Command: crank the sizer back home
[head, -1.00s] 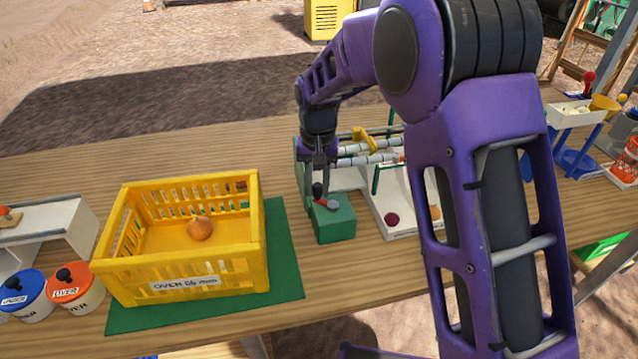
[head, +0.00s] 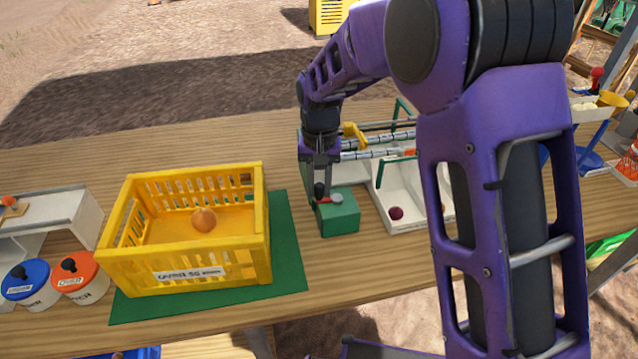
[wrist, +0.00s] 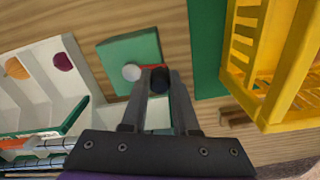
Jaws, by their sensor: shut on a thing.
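The sizer (head: 402,205) is a white tray with grey rollers and green frame bars, right of centre in the head view. A green box (head: 341,217) stands at its near left corner, bearing a crank with a red arm, a pale hub (head: 337,199) and a black knob (head: 319,190). My gripper (head: 320,180) points down over the box and is shut on the black knob, which also shows between the fingers in the wrist view (wrist: 160,80). A purple onion (head: 396,213) lies in the tray. My arm hides the tray's right part.
A yellow crate (head: 190,278) holding one onion (head: 204,219) stands on a green mat (head: 289,275) to the left. Blue-lidded (head: 27,278) and orange-lidded (head: 78,268) pots stand farther left. Bare tabletop lies behind the crate.

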